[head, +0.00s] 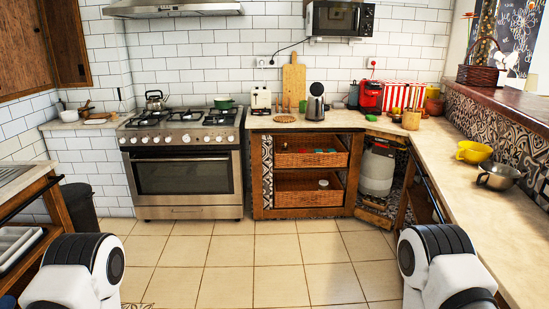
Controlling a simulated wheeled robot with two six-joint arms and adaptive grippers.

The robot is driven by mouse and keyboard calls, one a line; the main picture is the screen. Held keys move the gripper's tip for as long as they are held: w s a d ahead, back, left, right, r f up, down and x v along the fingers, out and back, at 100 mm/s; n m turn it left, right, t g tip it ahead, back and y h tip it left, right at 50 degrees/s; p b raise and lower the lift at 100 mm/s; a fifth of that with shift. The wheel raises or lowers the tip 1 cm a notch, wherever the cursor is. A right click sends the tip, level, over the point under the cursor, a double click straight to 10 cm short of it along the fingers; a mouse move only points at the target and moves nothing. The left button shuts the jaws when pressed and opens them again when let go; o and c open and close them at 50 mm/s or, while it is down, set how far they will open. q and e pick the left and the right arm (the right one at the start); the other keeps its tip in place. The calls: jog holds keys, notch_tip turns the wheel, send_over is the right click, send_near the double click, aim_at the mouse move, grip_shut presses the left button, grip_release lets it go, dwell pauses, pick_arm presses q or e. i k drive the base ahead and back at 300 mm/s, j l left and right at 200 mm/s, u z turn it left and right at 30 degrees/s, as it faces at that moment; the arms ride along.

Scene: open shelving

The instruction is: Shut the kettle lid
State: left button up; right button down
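A grey electric kettle (315,108) stands on the back counter, right of the wooden cutting board. A round dark part at its top looks like its lid (317,89) standing raised, though it is small at this distance. A second, metal stovetop kettle (155,101) sits on the back left of the stove; its lid is too small to judge. Only white and black links of my two arms show at the bottom left and bottom right, far from both kettles. Neither gripper is in view.
The counter (445,155) runs along the back and right. A toaster (261,99) and cutting board (294,80) stand left of the electric kettle, a red coffee machine (370,96) right of it. A yellow bowl (474,152) sits on the right counter. The tiled floor (255,265) ahead is clear.

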aim_at(317, 88)
jog(key=i+l+z, duration=0.2)
jog(key=i, duration=1.3)
jog(key=i+j+z, duration=0.2)
jog(key=i, duration=1.3)
